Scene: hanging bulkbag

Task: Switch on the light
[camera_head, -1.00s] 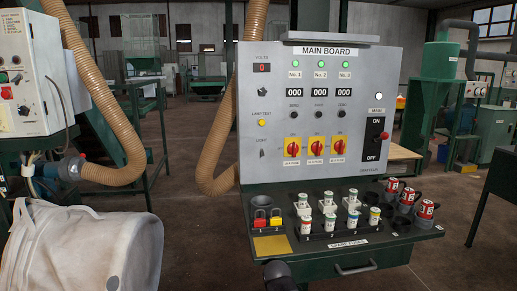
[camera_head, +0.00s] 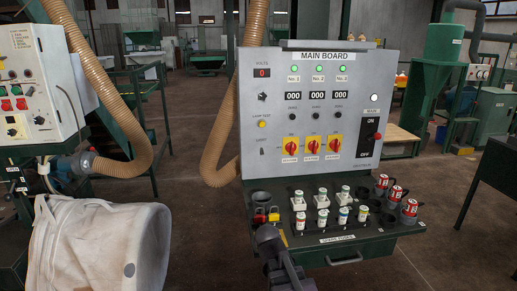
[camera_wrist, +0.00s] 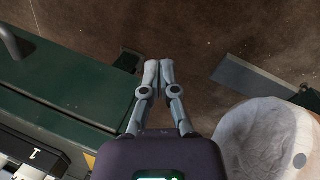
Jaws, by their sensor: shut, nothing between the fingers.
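The grey main board (camera_head: 322,118) stands upright in the middle of the head view. On its left side are a black knob (camera_head: 262,96), a yellow lamp-test button (camera_head: 262,124) and a small toggle switch (camera_head: 262,151) under a label too small to read surely. My gripper (camera_wrist: 158,66) is shut and empty in the wrist view, above bare floor beside the green desk's edge. In the head view, a dark part of my arm rises in front of the desk, well below the toggle.
The green desk (camera_head: 400,230) below the board holds fuses, red plugs (camera_head: 394,192) and padlocks (camera_head: 274,214). A white bulk bag (camera_head: 95,245) is at the left, also in the wrist view (camera_wrist: 265,140). A ribbed hose (camera_head: 225,130) hangs left of the board.

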